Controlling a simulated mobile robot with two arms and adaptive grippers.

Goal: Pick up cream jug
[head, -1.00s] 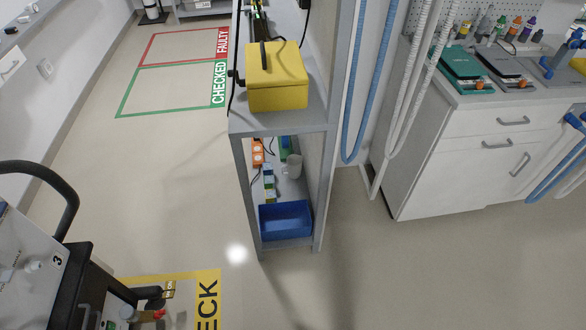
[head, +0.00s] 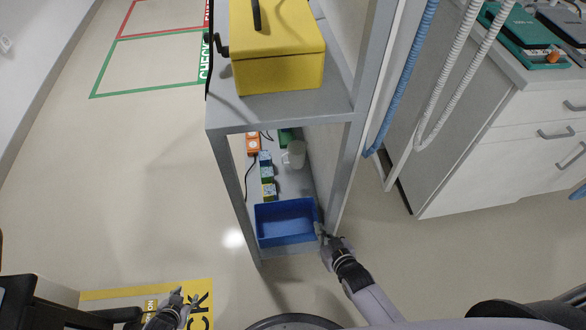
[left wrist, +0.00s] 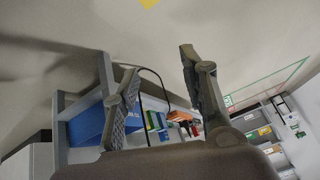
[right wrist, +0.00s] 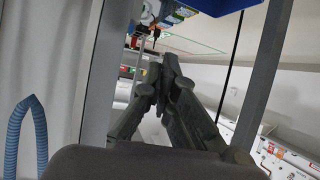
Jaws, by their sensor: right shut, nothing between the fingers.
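A pale cream jug (head: 294,154) stands on the lower shelf of the grey rack, behind the blue bin, in the head view. My right gripper (head: 322,232) is beside the right front post of the rack, close to the blue bin's right end and apart from the jug. In the right wrist view its fingers (right wrist: 163,65) are together and empty. My left gripper (head: 183,298) is low in front, over the yellow floor marking. In the left wrist view its fingers (left wrist: 158,72) are spread with nothing between them. I cannot make out the jug in either wrist view.
The blue bin (head: 287,222) fills the shelf front. Small boxes (head: 267,175) and an orange block (head: 253,143) stand left of the jug. A yellow case (head: 278,70) sits on the shelf above. Rack posts (head: 233,198) flank the opening. Hoses (head: 403,75) hang at the right.

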